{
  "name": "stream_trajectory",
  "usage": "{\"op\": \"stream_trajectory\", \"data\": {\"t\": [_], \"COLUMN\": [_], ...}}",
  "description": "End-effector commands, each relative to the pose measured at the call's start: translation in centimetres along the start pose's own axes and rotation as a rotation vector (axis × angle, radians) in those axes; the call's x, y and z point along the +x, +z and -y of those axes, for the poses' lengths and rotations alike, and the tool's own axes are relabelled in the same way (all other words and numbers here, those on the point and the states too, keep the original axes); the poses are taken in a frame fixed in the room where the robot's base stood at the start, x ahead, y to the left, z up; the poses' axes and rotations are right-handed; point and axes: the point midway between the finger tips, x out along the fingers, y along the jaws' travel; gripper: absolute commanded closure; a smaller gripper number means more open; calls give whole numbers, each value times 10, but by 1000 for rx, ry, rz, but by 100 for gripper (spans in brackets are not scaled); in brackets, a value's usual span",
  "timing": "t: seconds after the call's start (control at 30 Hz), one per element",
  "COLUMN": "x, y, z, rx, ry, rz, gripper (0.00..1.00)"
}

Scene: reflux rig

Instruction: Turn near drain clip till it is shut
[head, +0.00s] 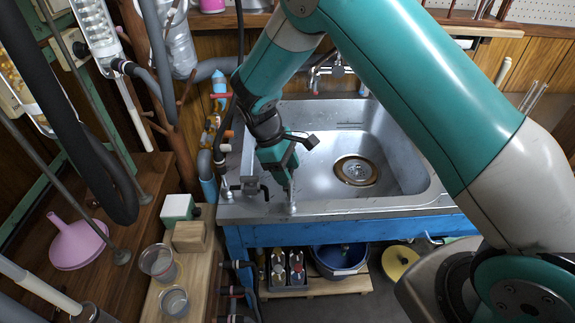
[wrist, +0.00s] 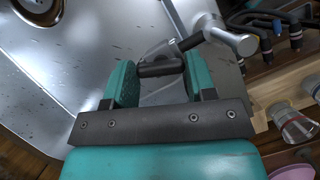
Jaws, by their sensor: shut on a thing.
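My gripper (head: 288,184) reaches down to the front-left corner of the steel sink (head: 400,165). In the wrist view its two teal fingers (wrist: 161,80) stand on either side of a dark bar-shaped handle (wrist: 160,67), which I take to be the near drain clip's, and are shut on it. A dark rod runs from beside this handle to a metal post (wrist: 238,42). In the head view a dark clip body (head: 250,187) sits at the sink's left rim, left of my gripper. The gripped part is mostly hidden there, and I cannot tell how far the clip is turned.
The sink drain (head: 357,170) lies right of my gripper. A wooden bench with glass beakers (head: 158,262) and a pink funnel (head: 78,243) is at the left. Pipes and hoses stand behind it. A blue bucket (head: 340,258) and bottles sit below the sink.

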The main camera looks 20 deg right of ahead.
Motion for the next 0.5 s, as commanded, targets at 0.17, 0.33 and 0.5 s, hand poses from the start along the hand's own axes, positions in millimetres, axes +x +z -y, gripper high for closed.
{"op": "stream_trajectory", "data": {"t": [0.17, 0.33, 0.5], "x": [-2, -2, -2], "y": [1, 1, 2], "z": [-2, -2, -3], "rx": [155, 303, 453], "ry": [-65, -128, -189], "rz": [0, -1, -1], "gripper": [73, 73, 73]}}
